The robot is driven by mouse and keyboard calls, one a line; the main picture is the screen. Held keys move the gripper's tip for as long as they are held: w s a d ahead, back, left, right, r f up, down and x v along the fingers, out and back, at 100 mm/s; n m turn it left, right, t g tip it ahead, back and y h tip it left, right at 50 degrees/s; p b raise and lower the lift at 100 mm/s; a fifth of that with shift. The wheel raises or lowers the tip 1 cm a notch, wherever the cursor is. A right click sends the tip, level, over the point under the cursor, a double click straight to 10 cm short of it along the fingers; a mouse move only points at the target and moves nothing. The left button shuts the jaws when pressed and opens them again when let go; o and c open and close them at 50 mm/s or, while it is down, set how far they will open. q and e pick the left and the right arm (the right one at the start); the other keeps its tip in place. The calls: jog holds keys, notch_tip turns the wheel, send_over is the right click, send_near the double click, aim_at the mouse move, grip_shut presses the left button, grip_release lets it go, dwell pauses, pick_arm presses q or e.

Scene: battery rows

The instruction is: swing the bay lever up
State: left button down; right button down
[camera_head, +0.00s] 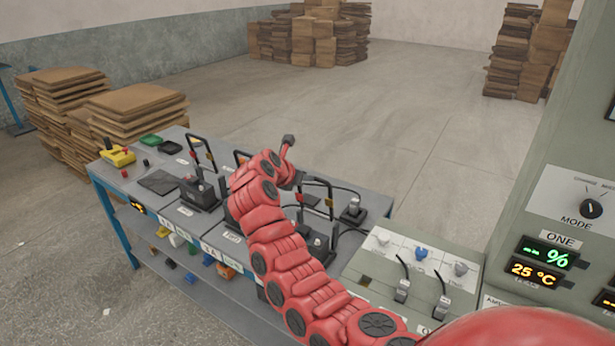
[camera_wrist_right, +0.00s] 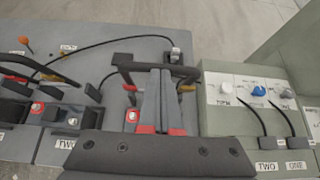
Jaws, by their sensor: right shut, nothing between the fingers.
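My right gripper (camera_wrist_right: 158,90) is shut and empty in the right wrist view, its grey fingers side by side over the rightmost bay. The black U-shaped bay lever (camera_wrist_right: 188,72) has its crossbar at the fingertips, its sides passing left and right of the fingers; I cannot tell whether they touch. In the head view this lever (camera_head: 317,182) stands raised at a slant just right of my right wrist, with red and yellow marks on its sides. My left gripper is not in view.
Another black lever (camera_head: 199,139) stands upright on the left bay of the workbench (camera_head: 226,213). A black cable runs to a plug (camera_head: 353,207) behind the right bay. A grey console (camera_head: 365,264) with knobs and two cables adjoins on the right. Cardboard stacks (camera_head: 137,99) stand behind left.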

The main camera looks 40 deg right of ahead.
jog(key=b+v, duration=0.3)
jog(key=v, duration=0.9)
jog(key=shift+r, duration=0.4)
jog(key=shift+s, duration=0.1)
jog(key=shift+a, duration=0.1)
